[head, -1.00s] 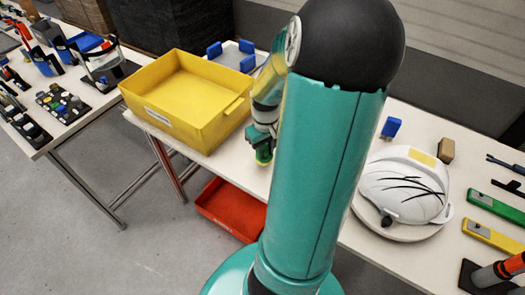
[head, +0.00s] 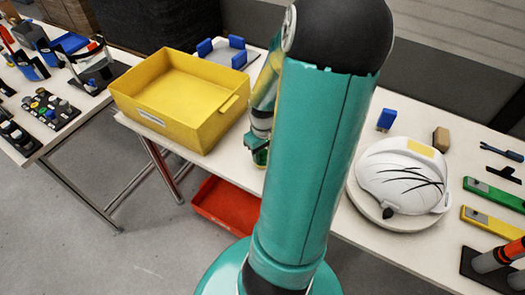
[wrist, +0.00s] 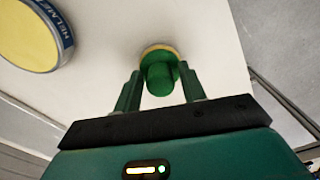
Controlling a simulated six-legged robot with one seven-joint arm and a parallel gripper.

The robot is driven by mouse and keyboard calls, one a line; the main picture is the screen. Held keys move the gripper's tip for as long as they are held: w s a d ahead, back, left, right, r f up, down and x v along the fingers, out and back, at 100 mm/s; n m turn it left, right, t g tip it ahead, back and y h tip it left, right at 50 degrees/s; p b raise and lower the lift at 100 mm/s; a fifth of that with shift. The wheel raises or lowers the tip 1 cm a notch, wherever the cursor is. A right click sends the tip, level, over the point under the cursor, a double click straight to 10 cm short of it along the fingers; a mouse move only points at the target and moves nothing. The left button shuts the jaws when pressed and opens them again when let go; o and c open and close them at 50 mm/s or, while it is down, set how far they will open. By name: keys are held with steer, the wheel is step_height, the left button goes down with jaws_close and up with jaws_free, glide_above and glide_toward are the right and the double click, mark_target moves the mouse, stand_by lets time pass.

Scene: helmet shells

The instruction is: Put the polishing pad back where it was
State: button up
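The polishing pad (wrist: 160,68) has a green knob handle on a round yellowish base. In the wrist view it stands on the pale table top, just beyond my fingertips. My gripper (wrist: 160,82) is open, with one finger on each side of the knob and the fingers looking apart from it. In the head view my gripper (head: 257,146) is over the table's front edge, right of the yellow bin, partly hidden by my arm. Only a small yellow-green bit of the pad (head: 261,157) shows below it. The white helmet shell (head: 402,174) rests on a round stand at the right.
A round yellow-topped tin with a blue lettered rim (wrist: 28,35) is close by in the wrist view. The yellow bin (head: 180,100) stands left of my gripper. A red bin (head: 228,206) is below the table.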

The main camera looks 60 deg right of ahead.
mark_target(263, 153)
steer(key=shift+o, duration=0.5)
step_height(263, 153, up, 12)
steer(key=shift+r, duration=0.2)
